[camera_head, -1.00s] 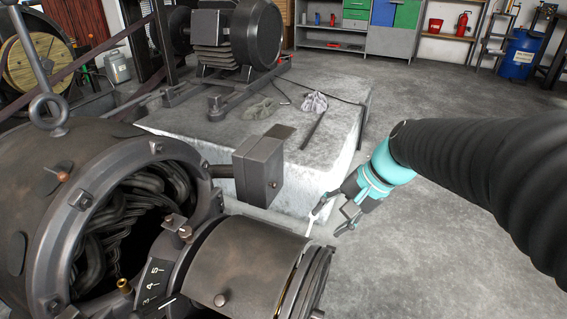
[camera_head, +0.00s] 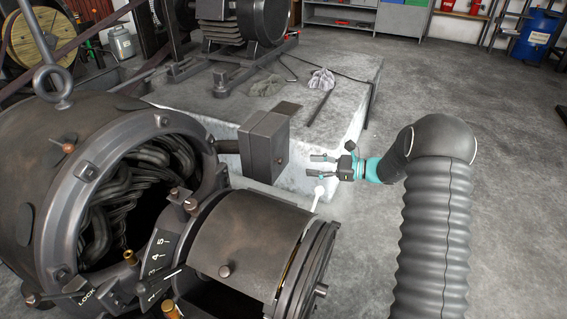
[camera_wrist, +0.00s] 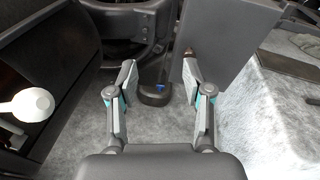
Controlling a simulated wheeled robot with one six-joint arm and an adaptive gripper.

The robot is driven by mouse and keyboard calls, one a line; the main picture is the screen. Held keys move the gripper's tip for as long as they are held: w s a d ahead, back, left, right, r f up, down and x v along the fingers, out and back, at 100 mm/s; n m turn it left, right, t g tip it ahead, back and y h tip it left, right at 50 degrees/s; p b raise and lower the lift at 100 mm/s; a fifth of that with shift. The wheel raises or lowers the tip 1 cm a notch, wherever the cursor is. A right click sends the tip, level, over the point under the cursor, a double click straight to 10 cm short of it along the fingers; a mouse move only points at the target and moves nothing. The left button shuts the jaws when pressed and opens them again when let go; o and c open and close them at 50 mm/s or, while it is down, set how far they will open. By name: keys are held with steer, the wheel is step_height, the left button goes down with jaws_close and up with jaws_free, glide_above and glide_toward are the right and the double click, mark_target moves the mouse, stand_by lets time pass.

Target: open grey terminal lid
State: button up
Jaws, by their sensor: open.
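The grey terminal box (camera_head: 262,150) stands out from the dynamo's side on a short arm, in the middle of the head view. A small knob (camera_head: 279,160) is on its right-hand face. Which face is the lid is hard to tell, and I see no clear gap. My gripper (camera_head: 316,168) is open and empty to the right of the box, its fingers pointing left, apart from it. In the wrist view, a flat grey panel (camera_wrist: 226,55), apparently the box, lies ahead to the right of the open fingers (camera_wrist: 160,75), with a brownish knob (camera_wrist: 190,62) at its left edge.
A white-knobbed lever (camera_head: 318,191) stands just below my gripper; its white knob also shows in the wrist view (camera_wrist: 34,102). The dynamo (camera_head: 250,235) fills the lower left. A concrete plinth (camera_head: 205,98) with rags and a rod lies behind. Floor to the right is clear.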

mark_target(282, 161)
steer(key=w+d+f+m+t+y, duration=0.1)
steer(key=w+d+f+m+t, duration=0.1)
steer(key=w+f+m+t, duration=0.3)
steer(key=w+a, duration=0.1)
steer(key=a, duration=0.3)
steer(key=w+a+f+n+g, duration=0.1)
steer(key=a, duration=0.3)
steer(key=w+a+g, duration=0.1)
steer(key=w+a, duration=0.1)
steer(key=a, duration=0.3)
steer(key=shift+f+n, duration=0.15)
steer(key=shift+n, duration=0.15)
steer(key=shift+s, duration=0.1)
jaws_close()
